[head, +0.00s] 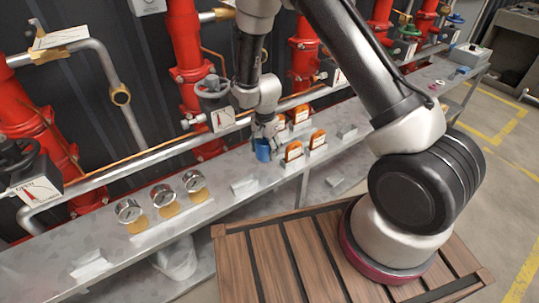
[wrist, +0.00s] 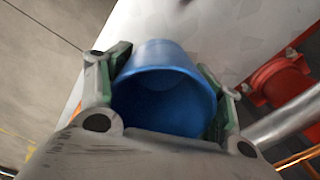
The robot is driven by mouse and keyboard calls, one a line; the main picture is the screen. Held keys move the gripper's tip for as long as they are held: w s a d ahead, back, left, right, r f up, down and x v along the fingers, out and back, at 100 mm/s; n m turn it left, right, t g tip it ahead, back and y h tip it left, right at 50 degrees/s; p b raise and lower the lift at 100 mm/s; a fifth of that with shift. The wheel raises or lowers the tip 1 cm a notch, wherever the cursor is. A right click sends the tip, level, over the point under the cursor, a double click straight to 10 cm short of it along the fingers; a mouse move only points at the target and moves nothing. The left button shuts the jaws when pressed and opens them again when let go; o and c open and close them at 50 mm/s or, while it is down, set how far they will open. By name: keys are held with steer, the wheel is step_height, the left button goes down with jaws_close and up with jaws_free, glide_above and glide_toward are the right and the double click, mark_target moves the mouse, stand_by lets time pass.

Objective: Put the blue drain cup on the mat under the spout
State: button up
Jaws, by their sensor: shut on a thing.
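The blue drain cup (head: 263,149) is at my gripper (head: 264,134) over the middle of the grey bench, beside orange-framed items. In the wrist view the cup (wrist: 160,58) sits between the two fingers of my gripper (wrist: 166,98), which are shut on it from both sides. Its open mouth shows. I cannot tell whether the cup's bottom touches the bench. I cannot make out a spout or a mat for certain in either view.
The long grey bench (head: 100,246) carries three round gauges (head: 161,195) on yellow patches at left. Several orange-framed items (head: 293,152) stand right of the cup. Red pipes (head: 187,65) with valves rise behind. A white bucket (head: 176,258) is below the bench.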

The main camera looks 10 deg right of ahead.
mark_target(266, 158)
step_height(266, 158, down, 5)
steer(key=shift+f, duration=0.1)
stand_by(0.3)
steer(key=o, duration=1.1)
